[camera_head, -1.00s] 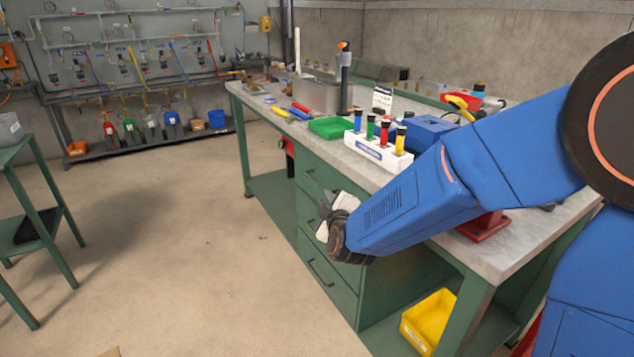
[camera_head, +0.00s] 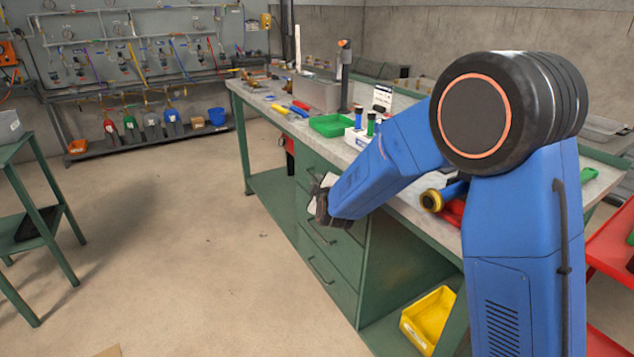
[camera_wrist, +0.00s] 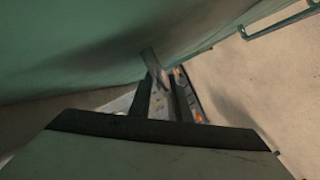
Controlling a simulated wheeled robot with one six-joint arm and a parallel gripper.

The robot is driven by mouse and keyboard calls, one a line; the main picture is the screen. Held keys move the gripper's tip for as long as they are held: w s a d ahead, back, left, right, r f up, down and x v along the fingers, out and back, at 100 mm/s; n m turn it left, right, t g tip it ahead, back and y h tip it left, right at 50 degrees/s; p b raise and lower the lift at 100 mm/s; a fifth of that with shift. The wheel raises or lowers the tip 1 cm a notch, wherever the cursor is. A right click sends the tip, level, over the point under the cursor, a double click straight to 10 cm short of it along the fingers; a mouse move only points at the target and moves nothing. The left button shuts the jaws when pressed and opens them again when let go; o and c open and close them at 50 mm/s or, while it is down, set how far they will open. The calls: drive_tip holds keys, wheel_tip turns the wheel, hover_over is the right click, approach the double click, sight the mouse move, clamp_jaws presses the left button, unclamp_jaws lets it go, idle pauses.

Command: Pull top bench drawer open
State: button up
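The bench's green drawer stack shows in the head view, with a lower drawer front (camera_head: 327,278) in plain sight. The top drawer (camera_head: 316,172) is partly hidden by my gripper and forearm; it looks closed, though its edge is hard to see. My gripper (camera_head: 319,200) is at the upper drawer fronts. In the wrist view, my gripper's dark fingers (camera_wrist: 160,92) stand apart beside a green front (camera_wrist: 90,45). A short greenish bar (camera_wrist: 154,64), perhaps the top handle, lies near the fingertips; I cannot tell whether they touch it. Another drawer handle (camera_wrist: 282,21) is at upper right.
The grey benchtop (camera_head: 410,208) carries a green tray (camera_head: 331,125) and bottles. A yellow bin (camera_head: 428,318) sits on the lower shelf. The floor left of the drawers is clear up to a green side table (camera_head: 45,215). A red cart (camera_head: 610,245) is at right.

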drive_tip(key=shift+w+a+f, duration=0.1)
drive_tip(key=shift+w, duration=0.3)
clamp_jaws()
drive_tip(key=s+a, duration=0.9)
drive_tip(key=a, duration=0.4)
drive_tip(key=s+a, duration=0.8)
drive_tip(key=a, duration=0.5)
drive_tip(key=shift+s, duration=0.35)
drive_tip(key=shift+a, duration=0.1)
unclamp_jaws()
